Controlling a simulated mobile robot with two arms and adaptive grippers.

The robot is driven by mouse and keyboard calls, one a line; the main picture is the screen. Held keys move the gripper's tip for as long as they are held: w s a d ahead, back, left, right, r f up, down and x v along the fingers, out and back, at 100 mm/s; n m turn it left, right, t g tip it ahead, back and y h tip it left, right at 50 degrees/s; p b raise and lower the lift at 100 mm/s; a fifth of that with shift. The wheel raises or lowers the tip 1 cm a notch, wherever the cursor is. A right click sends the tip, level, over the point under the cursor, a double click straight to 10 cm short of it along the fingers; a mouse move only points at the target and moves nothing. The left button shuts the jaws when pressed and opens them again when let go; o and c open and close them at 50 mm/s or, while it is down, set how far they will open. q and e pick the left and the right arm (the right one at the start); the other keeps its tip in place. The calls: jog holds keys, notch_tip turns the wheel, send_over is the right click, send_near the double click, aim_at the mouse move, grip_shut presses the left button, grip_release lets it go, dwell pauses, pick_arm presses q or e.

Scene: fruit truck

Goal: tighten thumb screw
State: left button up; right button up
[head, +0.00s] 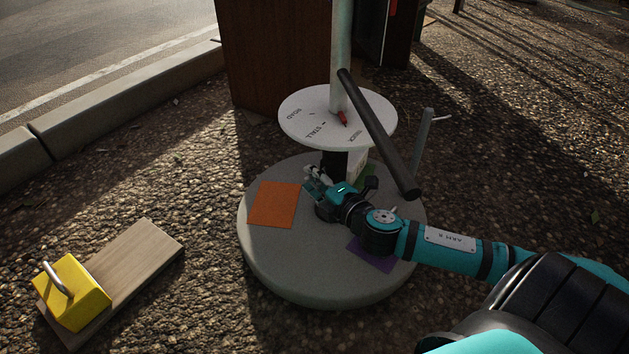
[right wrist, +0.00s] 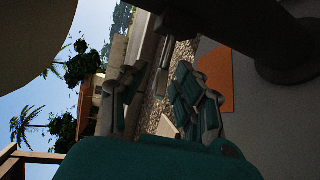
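My right gripper (head: 315,179) is low over the round grey base (head: 300,283), beside the dark lower part of the post (head: 334,163) and below the white disc. In the right wrist view its two fingers (right wrist: 152,75) stand apart with a gap between them. A small metal bolt-like part (right wrist: 167,52) hangs under a dark fitting (right wrist: 181,22) near the fingertips. It may be the thumb screw; I cannot tell whether a finger touches it. No thumb screw can be made out in the head view. My left gripper is not in view.
The white disc (head: 300,128) with lettering and a red pointer (head: 342,118) overhangs the gripper. A dark bar (head: 378,135) slants down above my right arm. Orange (head: 273,204) and purple (head: 370,257) squares lie on the base. A yellow block on a board (head: 135,265) lies left.

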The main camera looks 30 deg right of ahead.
grip_shut()
jog(key=shift+f+m+t+b, duration=0.15)
jog(key=shift+m+t+b, duration=0.15)
jog(key=shift+t+b, duration=0.1)
jog(key=shift+r+t, duration=0.2)
jog(key=shift+t, duration=0.5)
grip_release()
